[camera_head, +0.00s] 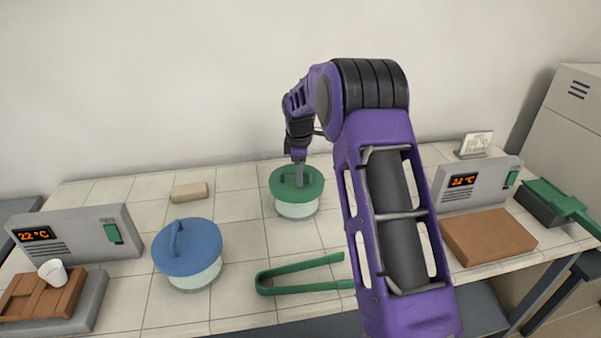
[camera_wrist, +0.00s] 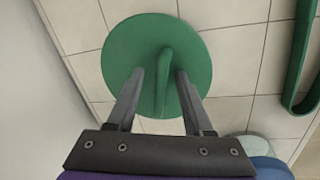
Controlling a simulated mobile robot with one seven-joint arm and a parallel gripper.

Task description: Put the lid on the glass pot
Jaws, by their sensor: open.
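A green lid (camera_head: 297,183) with an upright loop handle lies on top of a clear glass pot (camera_head: 296,209) at the back middle of the table. My gripper (camera_head: 299,178) is right above this lid. In the wrist view my gripper (camera_wrist: 160,75) is open, with one finger on each side of the green lid's handle (camera_wrist: 163,85). A blue lid (camera_head: 187,247) with a loop handle rests on a second glass pot (camera_head: 197,277) at the front left. Whether my fingers touch the green handle I cannot tell.
A small tan block (camera_head: 189,192) lies at the back left. Furnace units with 22 °C displays stand left (camera_head: 75,234) and right (camera_head: 470,182).

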